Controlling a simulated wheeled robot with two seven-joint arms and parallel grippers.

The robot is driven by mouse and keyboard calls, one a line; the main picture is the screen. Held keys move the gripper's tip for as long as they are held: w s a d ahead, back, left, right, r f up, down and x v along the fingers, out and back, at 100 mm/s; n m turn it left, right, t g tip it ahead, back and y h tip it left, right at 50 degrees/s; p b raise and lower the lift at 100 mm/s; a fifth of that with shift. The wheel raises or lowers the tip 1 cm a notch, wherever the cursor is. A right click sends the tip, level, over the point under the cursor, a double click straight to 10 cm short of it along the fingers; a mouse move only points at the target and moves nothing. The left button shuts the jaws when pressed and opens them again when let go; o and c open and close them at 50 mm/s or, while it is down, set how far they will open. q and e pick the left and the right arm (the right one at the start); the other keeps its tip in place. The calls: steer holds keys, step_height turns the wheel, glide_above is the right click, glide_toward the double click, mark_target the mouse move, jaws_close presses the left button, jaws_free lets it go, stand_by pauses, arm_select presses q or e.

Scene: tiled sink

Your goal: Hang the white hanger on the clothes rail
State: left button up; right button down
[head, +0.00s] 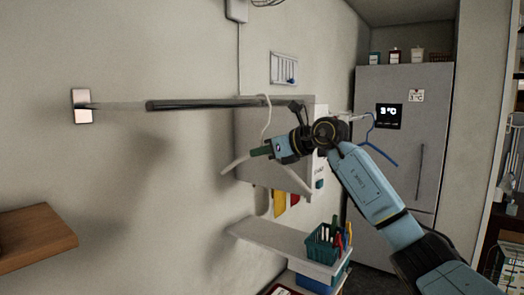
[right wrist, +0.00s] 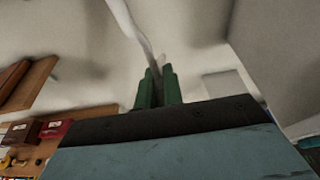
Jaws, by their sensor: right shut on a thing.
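The white hanger (head: 236,164) is in the head view, with its hook (head: 266,118) up at the clothes rail (head: 205,104). The hook's top overlaps the rail; I cannot tell whether it rests on it. My right gripper (head: 262,151) is shut on the hanger near the base of its hook, just below the rail. In the right wrist view the green fingers (right wrist: 156,88) close on the white hanger (right wrist: 135,30), which runs upward. The rail is a dark bar reaching right from a wall plate. My left gripper is not in view.
A blue hanger (head: 378,150) hangs at the right, behind my right arm. A grey box (head: 250,140) is on the wall behind the white hanger. A shelf (head: 270,236) with a teal basket (head: 323,245) lies below. A wooden shelf (head: 35,240) is at left. A fridge (head: 430,110) stands at the back.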

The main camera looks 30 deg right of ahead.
steer(key=c, duration=1.5)
jaws_free()
steer(key=shift+o, duration=0.2)
